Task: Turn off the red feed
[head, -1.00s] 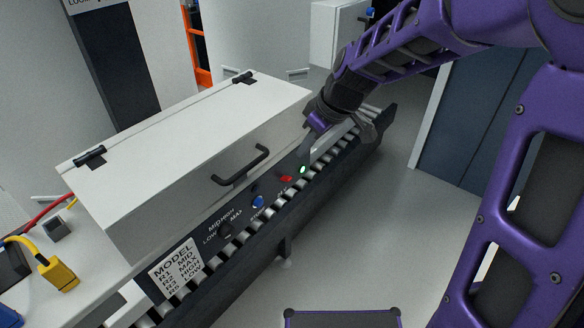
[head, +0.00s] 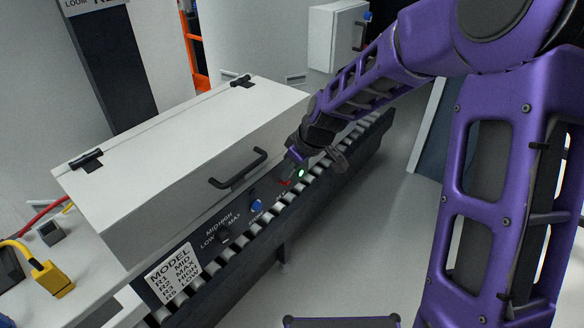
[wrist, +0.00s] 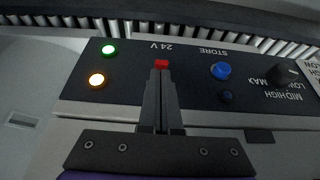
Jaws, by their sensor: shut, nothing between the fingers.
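A small red control (head: 285,183) sits on the dark front panel (wrist: 190,92) of the white-lidded machine. In the wrist view the red control (wrist: 161,63) lies just beyond my fingertips, beside the "24 V" label. My gripper (wrist: 160,72) is shut and empty, its fingers pointing at the red control and overlapping its near edge in the picture. I cannot tell whether they touch. In the head view my gripper (head: 290,168) is right at the panel by the red control. A green light (wrist: 109,49) and an orange light (wrist: 96,80) are lit to its left.
A blue button (wrist: 221,70) and a dark knob (wrist: 285,75) are to the right on the panel. A roller conveyor (head: 250,228) runs along its front. The lid handle (head: 238,168) juts out nearby. A red cable (head: 42,214) and yellow plug (head: 52,279) are at left.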

